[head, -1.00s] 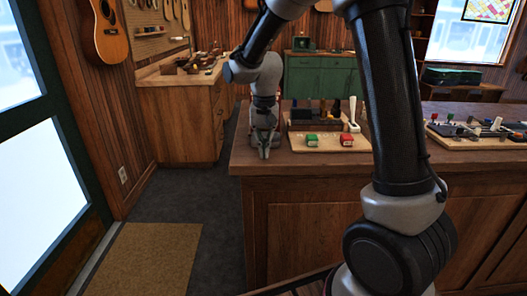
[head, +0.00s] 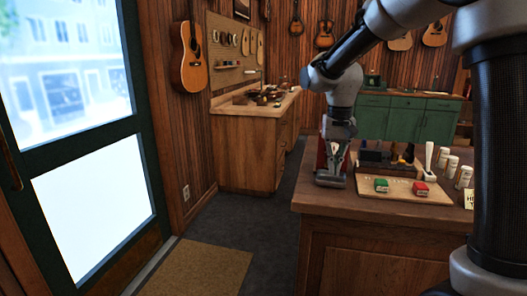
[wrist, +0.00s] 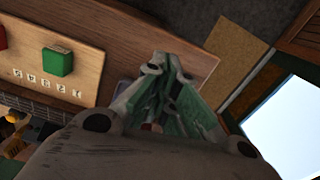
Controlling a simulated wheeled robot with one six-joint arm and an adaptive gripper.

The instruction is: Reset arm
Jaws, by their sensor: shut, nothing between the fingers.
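My arm reaches in from the right of the head view and bends down at the wrist. I cannot tell whether the fingertips touch the counter top.
A light board (head: 405,192) holds a green block (head: 381,185) and a red block (head: 420,189). White cylinders (head: 464,176) stand to its right. Something red (head: 321,155) shows behind my gripper. A glass door (head: 80,150), a mat (head: 195,272) and clear floor lie left.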

